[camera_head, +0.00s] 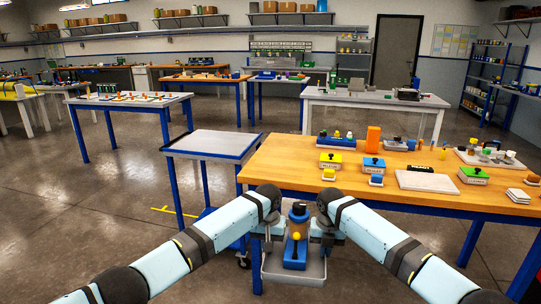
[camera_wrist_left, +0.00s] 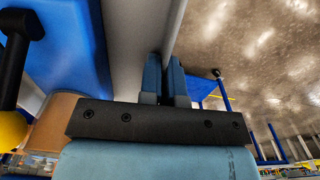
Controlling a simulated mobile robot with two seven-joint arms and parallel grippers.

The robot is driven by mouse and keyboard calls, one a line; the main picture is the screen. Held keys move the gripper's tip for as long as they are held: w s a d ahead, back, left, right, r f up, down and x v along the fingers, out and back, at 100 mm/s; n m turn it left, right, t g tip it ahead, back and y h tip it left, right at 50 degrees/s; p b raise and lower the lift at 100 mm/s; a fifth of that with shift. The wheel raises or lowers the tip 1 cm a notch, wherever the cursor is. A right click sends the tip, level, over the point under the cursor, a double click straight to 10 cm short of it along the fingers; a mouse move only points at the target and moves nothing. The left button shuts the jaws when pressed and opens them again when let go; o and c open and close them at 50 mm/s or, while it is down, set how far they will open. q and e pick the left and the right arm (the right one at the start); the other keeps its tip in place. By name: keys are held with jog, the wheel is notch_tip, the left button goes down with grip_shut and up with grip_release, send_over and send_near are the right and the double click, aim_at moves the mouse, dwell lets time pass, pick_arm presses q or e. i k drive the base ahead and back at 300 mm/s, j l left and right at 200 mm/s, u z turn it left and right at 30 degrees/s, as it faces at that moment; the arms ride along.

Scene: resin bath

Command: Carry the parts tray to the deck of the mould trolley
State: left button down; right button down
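The parts tray (camera_head: 313,270) is a grey shallow tray held in front of me, off the table's front edge, and it looks roughly level. It carries a blue block, a yellow ball-topped piece and a dark-capped amber piece. My left gripper (camera_head: 269,232) is at its left side; in the left wrist view the fingers (camera_wrist_left: 166,78) are closed on the tray's pale wall (camera_wrist_left: 125,40). My right gripper (camera_head: 322,236) is at the right side, seemingly closed on that wall; its fingertips are partly hidden. The mould trolley (camera_head: 213,144), with an empty grey deck and blue legs, stands ahead to the left.
A wooden workbench (camera_head: 280,163) with blue legs is just beyond the tray and to the right, holding several coloured blocks and a pale slab (camera_head: 428,181). The trolley stands close to its left end. Open floor (camera_head: 90,220) lies to the left. A white-topped table (camera_head: 130,100) is farther back.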

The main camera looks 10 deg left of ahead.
aim_at(216, 141)
jog(key=i+u, duration=0.25)
jog(key=u, duration=0.15)
jog(key=i+u, duration=0.25)
jog(key=u, duration=0.15)
jog(key=i+u, duration=0.35)
jog(key=i, duration=0.45)
jog(key=i+z, duration=0.1)
jog(key=i, duration=0.75)
jog(key=i+j+z, duration=0.15)
jog(key=i+z, duration=0.15)
jog(key=i, duration=0.35)
jog(key=i+z, duration=0.25)
jog(key=i, duration=0.15)
jog(key=i+z, duration=0.3)
jog(key=i, duration=0.1)
